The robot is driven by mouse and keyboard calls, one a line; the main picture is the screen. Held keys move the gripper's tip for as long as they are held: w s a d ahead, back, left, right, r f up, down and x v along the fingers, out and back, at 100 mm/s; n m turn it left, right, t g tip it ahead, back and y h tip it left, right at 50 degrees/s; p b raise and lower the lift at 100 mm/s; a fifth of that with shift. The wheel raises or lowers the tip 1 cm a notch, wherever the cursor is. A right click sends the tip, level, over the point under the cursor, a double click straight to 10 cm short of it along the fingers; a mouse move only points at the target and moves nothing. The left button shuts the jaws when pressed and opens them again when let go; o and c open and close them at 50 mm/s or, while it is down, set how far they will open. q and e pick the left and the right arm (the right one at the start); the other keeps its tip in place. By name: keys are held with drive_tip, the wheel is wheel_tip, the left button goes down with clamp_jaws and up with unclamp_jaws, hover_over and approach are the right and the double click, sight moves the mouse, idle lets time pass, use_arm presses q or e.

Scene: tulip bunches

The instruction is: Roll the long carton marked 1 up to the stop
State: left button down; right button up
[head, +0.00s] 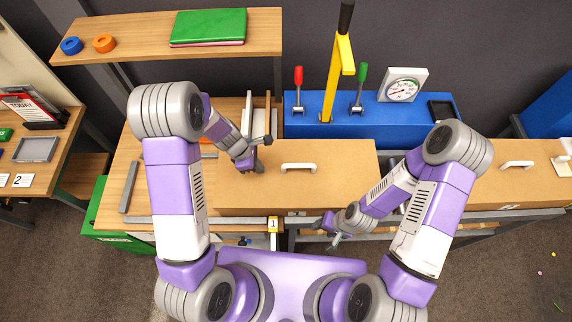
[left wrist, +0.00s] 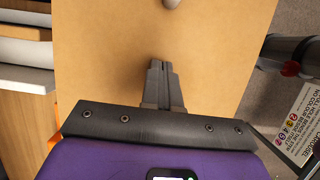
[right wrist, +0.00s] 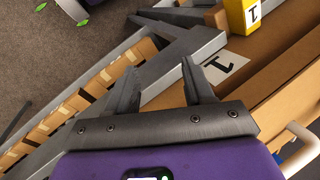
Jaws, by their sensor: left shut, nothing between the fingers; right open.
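The long brown carton (head: 330,190) lies across the bench in the head view, with a white handle on top. In the right wrist view a white label marked 1 (right wrist: 226,66) shows beside it. A yellow block marked 1 (head: 273,224) stands at the front rail; it also shows in the right wrist view (right wrist: 241,14). My left gripper (head: 257,167) is shut and empty over the carton's left part; I cannot tell whether it touches. My right gripper (head: 331,236) is open and empty in front of the carton. I cannot make out which part is the stop.
A second carton (head: 520,172) with a white handle lies at the right. A blue press (head: 322,126) with a yellow lever, red and green handles and a gauge (head: 402,88) stands behind. A wooden shelf (head: 120,40) is at the back left. Grey rails (right wrist: 185,60) run along the front.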

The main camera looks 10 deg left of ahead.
sight(285, 165)
use_arm(q)
drive_tip(key=d, duration=0.4)
drive_tip(key=d+p, duration=0.1)
drive_tip(key=d, duration=0.1)
drive_tip(key=shift+w+d, duration=0.35)
drive_tip(key=shift+d, duration=0.05)
drive_tip(key=shift+w+d, duration=0.15)
drive_tip(key=shift+d, duration=1.15)
drive_tip(key=shift+w+d, duration=0.25)
drive_tip(key=shift+d, duration=1.7)
drive_tip(key=shift+w+d, duration=0.2)
drive_tip(key=shift+d, duration=1.8)
drive_tip(key=shift+w+d, duration=0.25)
drive_tip(key=shift+d, duration=1.7)
drive_tip(key=shift+w+d, duration=0.25)
drive_tip(key=shift+d, duration=1.6)
drive_tip(key=shift+w+d, duration=0.2)
drive_tip(key=shift+d, duration=1.65)
drive_tip(key=shift+a, duration=0.1)
